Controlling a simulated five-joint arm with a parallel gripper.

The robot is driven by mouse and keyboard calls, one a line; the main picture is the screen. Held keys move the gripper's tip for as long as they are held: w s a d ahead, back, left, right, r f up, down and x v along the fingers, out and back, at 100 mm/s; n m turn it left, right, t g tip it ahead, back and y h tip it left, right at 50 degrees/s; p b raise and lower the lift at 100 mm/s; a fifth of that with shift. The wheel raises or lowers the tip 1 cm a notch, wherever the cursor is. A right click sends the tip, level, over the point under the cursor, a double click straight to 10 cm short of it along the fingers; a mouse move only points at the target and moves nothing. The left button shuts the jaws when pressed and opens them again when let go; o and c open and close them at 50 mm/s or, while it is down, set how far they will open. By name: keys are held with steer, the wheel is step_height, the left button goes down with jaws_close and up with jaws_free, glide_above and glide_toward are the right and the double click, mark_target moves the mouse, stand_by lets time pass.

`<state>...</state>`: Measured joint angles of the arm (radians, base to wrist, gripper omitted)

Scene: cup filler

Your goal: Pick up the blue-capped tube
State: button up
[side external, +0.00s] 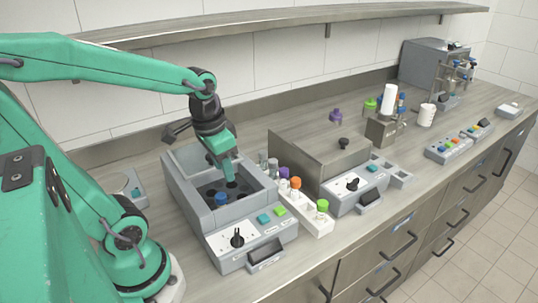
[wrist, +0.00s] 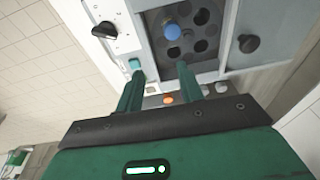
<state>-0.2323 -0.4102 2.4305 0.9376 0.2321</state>
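The blue-capped tube (side external: 221,199) stands in one hole of the dark holed block inside the open grey box machine (side external: 176,190). Only its cap shows clearly; the body is hidden in the hole. In the wrist view the blue cap (wrist: 172,32) lies beyond the fingertips, near the middle top. My gripper (side external: 229,180) reaches down into the machine's opening, close to the tube in the side view. In the wrist view my gripper (wrist: 161,72) has its two green fingers apart with nothing between them. The cap is not between the fingers.
A white rack (side external: 313,226) holds several tubes with purple, orange, green and grey tops, right beside the machine. A second steel-lidded machine (side external: 300,158) stands to the right. The open box's walls surround the holed block. A shelf (side external: 280,24) runs above the counter.

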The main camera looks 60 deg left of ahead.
mark_target(220, 195)
steer(key=a+f+g, duration=0.1)
steer(key=f, duration=0.1)
steer(key=a+f+g, duration=0.1)
steer(key=a, duration=0.1)
steer(key=shift+s+a+f, duration=0.2)
steer(key=shift+a+f, duration=0.05)
steer(key=shift+f, duration=0.15)
steer(key=shift+f, duration=0.1)
steer(key=shift+f, duration=1.2)
steer(key=shift+w+d+f, duration=0.15)
steer(key=shift+f, duration=2.45)
